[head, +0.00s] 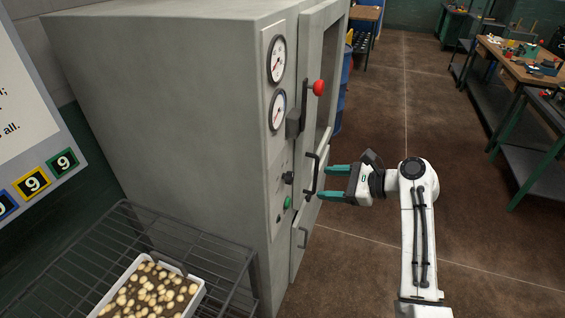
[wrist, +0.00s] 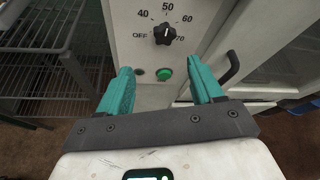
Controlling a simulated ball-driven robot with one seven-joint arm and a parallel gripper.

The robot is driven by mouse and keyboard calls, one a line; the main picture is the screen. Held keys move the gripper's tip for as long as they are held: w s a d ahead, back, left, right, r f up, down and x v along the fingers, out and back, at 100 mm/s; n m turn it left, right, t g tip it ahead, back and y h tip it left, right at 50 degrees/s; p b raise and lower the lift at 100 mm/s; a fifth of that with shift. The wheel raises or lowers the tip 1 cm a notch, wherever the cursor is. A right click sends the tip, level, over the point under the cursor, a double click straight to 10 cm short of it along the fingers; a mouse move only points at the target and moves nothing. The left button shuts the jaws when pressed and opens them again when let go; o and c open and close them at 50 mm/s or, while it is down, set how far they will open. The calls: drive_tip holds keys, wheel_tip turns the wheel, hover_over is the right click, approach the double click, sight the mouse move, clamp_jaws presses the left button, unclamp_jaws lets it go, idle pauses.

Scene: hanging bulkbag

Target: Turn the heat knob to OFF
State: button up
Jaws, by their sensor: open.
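The heat knob (wrist: 165,34) is black and sits on the cabinet's pale front panel, with OFF at its left and 40, 50, 60 and 70 around it. Its pointer is too small to read surely. In the head view the knob (head: 288,178) is a small dark shape on the panel edge, left of the door handle. My gripper (head: 324,183) is open, its teal fingers pointing left at the cabinet front. In the wrist view my gripper (wrist: 160,68) has nothing between its fingers, and the knob appears beyond the fingertips, apart from them.
A green button (wrist: 165,73) is below the knob. A black door handle (wrist: 231,68) is right of the right finger; it also shows in the head view (head: 316,175). A red-knobbed lever (head: 318,88) stands out above. A wire rack (head: 215,255) is at lower left.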

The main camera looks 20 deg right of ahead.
sight(292, 177)
drive_tip(key=x, duration=0.7)
drive_tip(key=r+x, duration=0.1)
drive_tip(key=x, duration=0.3)
drive_tip(key=shift+w+p, duration=0.3)
drive_tip(key=shift+w, duration=0.1)
drive_tip(key=c, duration=1.1)
